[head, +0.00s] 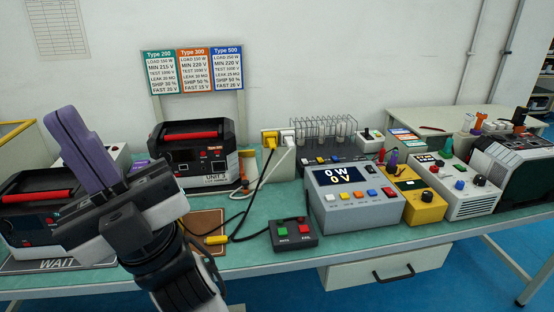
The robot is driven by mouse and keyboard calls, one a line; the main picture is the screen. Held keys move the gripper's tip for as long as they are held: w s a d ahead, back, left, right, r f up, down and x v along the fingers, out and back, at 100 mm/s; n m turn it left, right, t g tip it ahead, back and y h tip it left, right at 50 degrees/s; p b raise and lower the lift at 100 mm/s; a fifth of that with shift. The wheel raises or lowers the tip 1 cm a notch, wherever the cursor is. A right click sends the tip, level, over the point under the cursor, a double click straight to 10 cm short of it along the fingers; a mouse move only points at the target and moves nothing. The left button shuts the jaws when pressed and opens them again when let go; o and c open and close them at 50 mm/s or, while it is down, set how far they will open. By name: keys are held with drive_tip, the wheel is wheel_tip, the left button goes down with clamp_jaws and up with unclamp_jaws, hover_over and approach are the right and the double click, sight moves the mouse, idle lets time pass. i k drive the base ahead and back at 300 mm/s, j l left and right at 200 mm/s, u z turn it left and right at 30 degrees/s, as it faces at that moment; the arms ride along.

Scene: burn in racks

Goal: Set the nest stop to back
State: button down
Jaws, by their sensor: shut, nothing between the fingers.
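My gripper (70,115) is raised at the left of the head view, its purple fingers together and pointing up, with nothing visible between them. It stands in front of the bench and hides part of it. I cannot pick out a nest stop with certainty. A brown board (207,218) lies flat on the bench just right of my wrist, partly hidden by my arm. A yellow plug (216,240) lies at its front edge. Any stop there is hidden or too small to tell.
The green bench (262,262) holds a Unit 3 box (190,150), another black unit (30,205) on a WAIT mat (65,265), and a red-and-green button box (292,233). A grey meter (352,208) reads 0 W, 0 V. A yellow box (418,200) and white box (462,190) stand right. Cables cross the middle.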

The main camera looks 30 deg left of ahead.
sight(245, 182)
drive_tip(key=i+l+u, duration=0.1)
drive_tip(key=i+u, duration=0.25)
drive_tip(key=i+l+u, duration=0.2)
drive_tip(key=u, duration=0.2)
drive_tip(key=i, duration=0.1)
